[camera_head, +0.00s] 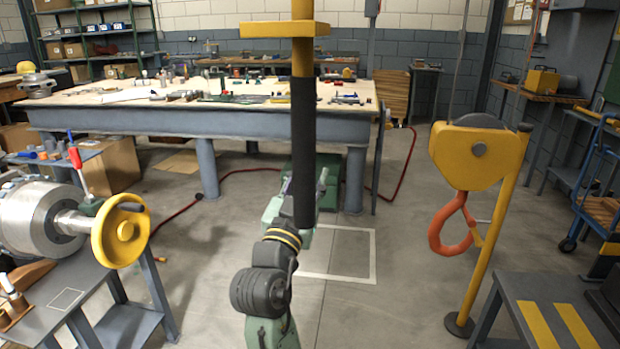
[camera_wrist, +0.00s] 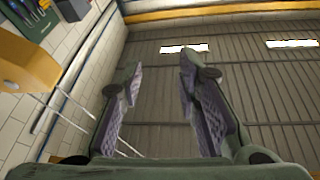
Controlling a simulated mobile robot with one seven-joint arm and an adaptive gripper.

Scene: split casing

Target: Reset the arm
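My gripper (camera_wrist: 160,78) is open in the wrist view, with its two fingers apart and nothing between them. It points up toward a dark ribbed ceiling (camera_wrist: 240,100) with bright lamps. In the head view, my green arm (camera_head: 268,290) rises from the bottom middle. Its upper part is partly hidden behind a black and yellow upright post, so the fingers cannot be made out clearly there.
The upright post (camera_head: 304,150) hangs close in front of my arm. A yellow hoist block (camera_head: 465,158) with an orange hook (camera_head: 436,240) is at right. A machine with a yellow handwheel (camera_head: 121,236) is at left. A workbench (camera_head: 240,122) stands behind; open floor lies between.

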